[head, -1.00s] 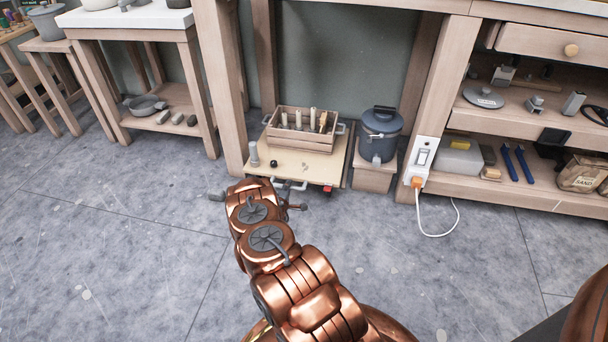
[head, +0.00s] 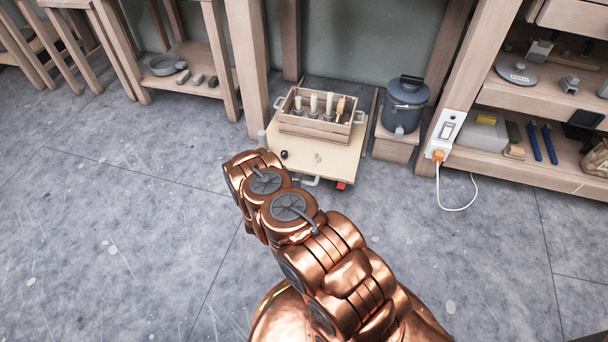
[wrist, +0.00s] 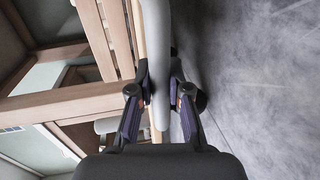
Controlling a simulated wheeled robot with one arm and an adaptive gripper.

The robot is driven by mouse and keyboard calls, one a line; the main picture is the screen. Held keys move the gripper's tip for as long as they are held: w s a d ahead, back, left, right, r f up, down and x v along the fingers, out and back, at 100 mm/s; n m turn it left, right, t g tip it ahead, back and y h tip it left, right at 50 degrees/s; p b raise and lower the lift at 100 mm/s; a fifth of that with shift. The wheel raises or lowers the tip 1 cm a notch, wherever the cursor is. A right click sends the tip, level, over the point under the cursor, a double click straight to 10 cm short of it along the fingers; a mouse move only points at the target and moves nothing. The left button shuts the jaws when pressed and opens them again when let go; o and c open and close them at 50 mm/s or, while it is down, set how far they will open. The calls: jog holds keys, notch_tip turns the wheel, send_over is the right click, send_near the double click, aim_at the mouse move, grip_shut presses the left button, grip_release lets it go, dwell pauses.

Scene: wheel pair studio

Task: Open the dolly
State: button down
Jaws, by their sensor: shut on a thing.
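The dolly (head: 338,160) is a low pale wooden board on the floor, with a red piece at its front right corner. It stands partly out from between the bench legs. A slatted wooden crate (head: 310,128) with several upright handled tools sits on it. In the wrist view, my gripper (wrist: 160,92) is shut on a smooth grey bar (wrist: 157,35), which looks like the dolly's handle, with one finger on each side. In the head view my copper arm covers my gripper and most of the handle.
A dark blue lidded pot (head: 406,100) stands on a wooden block just right of the dolly. Bench legs rise on both sides. A white power strip (head: 445,132) with an orange plug and trailing cord is at the right. The floor (head: 130,225) in front is clear.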

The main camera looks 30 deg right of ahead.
jog(key=shift+s+a, duration=0.15)
jog(key=shift+a, duration=0.05)
dwell(0.3)
jog(key=c, duration=1.1)
grip_release()
jog(key=v, duration=1.2)
